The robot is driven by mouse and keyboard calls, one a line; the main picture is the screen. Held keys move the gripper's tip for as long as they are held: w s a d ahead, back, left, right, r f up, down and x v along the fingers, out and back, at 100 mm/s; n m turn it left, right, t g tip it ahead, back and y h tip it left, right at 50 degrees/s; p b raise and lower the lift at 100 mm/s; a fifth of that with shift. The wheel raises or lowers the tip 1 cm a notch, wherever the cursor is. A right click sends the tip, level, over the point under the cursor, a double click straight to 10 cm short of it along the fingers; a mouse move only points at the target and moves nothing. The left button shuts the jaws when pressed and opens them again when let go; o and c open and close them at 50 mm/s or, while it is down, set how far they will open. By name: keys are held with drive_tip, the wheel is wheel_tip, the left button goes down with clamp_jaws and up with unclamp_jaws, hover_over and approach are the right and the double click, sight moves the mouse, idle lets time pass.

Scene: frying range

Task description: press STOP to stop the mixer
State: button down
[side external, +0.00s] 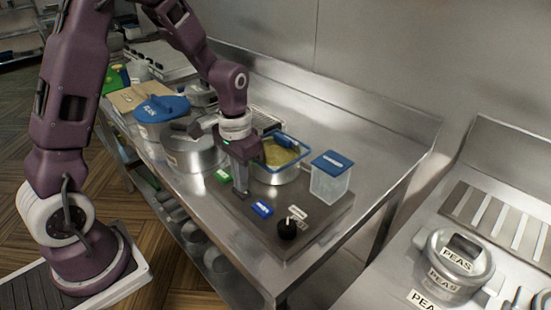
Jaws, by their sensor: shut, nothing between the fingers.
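A flat grey panel (325,215) lies on the steel counter. It bears a green label (223,176), a blue label (262,209), a white label (297,213) and a black knob (287,228). The lettering is too small to read, so I cannot tell which marks STOP. My gripper (241,192) is shut and empty, pointing down between the green and blue labels. Its tips hide whatever lies beneath; contact is unclear.
A clear container with a blue lid (331,176) stands right of the bowl. A large steel pot (194,152) and a blue-lidded tub (160,112) stand to the left. A pot marked PEAS (455,265) is on the separate right counter. The panel's front right is mostly clear.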

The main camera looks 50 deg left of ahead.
drive_tip(key=shift+f, duration=0.35)
wheel_tip(320, 180, up, 8)
idle(0.7)
drive_tip(key=s+d+r+t, duration=0.2)
drive_tip(key=s+r, duration=0.3)
drive_tip(key=s, duration=0.4)
drive_tip(key=s+d+r+t, duration=0.3)
drive_tip(key=s+r, duration=0.2)
drive_tip(key=s, duration=0.4)
drive_tip(key=shift+d+r+t, duration=0.2)
drive_tip(key=shift+r+t, duration=0.1)
drive_tip(key=shift+r, duration=0.1)
